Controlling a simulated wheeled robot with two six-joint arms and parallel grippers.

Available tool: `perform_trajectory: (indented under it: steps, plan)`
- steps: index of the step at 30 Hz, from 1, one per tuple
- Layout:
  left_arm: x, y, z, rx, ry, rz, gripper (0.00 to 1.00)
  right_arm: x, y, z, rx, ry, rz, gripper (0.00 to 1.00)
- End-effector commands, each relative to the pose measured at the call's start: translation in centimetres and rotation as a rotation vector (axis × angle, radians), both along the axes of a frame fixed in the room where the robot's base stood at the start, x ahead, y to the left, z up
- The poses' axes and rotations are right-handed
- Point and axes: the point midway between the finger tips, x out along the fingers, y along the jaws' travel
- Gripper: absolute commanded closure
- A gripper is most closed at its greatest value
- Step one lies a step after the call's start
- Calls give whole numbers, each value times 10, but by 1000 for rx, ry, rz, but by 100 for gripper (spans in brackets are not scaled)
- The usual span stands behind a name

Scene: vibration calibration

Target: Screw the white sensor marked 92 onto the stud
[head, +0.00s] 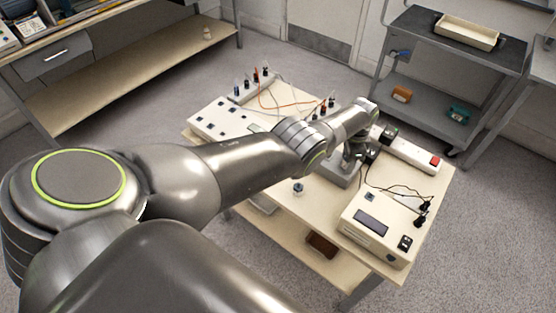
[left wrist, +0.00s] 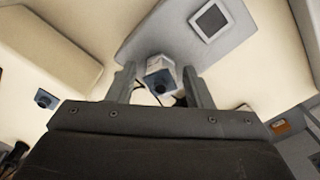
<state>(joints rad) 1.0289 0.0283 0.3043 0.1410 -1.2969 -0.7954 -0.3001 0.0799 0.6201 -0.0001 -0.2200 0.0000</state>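A small sensor (left wrist: 160,76) with white sides and a blue face with a dark round socket shows between my left gripper's fingers in the left wrist view. Its marking is not readable. My left gripper (left wrist: 160,72) has its fingers apart on either side of it, with narrow gaps showing. In the head view the left gripper (head: 354,153) is low over a grey unit (head: 338,174), and its fingertips are mostly hidden. The grey unit's top (left wrist: 150,40) lies behind the sensor in the left wrist view. I cannot make out the stud. My right gripper is out of view.
A cream box with a display (head: 375,222) and black cables is at the front right. A power strip (head: 410,153) and a panel with several sensors (head: 222,122) lie farther back.

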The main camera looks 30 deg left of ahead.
Motion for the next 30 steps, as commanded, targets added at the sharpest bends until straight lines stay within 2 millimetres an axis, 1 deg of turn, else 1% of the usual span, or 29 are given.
perform_trajectory:
  steps: [1, 9, 10, 11, 14, 22, 25, 30]
  plan:
    - [0, 0, 0, 0, 0, 0, 61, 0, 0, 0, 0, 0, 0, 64]
    - [0, 0, 0, 0, 0, -2, 96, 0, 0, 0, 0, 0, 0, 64]
    - [0, 0, 0, 0, 0, -2, 97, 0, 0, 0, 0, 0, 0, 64]
    - [0, 0, 0, 0, 0, -4, 100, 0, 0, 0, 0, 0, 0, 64]
    - [0, 0, 0, 0, 0, -48, 100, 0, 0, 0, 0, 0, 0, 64]
    - [0, 0, 0, 2, 0, -307, 100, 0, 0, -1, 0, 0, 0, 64]
    - [0, 0, 0, 3, 0, -349, 100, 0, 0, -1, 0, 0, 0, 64]
    - [0, 0, 0, 2, 1, -354, 100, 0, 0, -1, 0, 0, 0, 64]
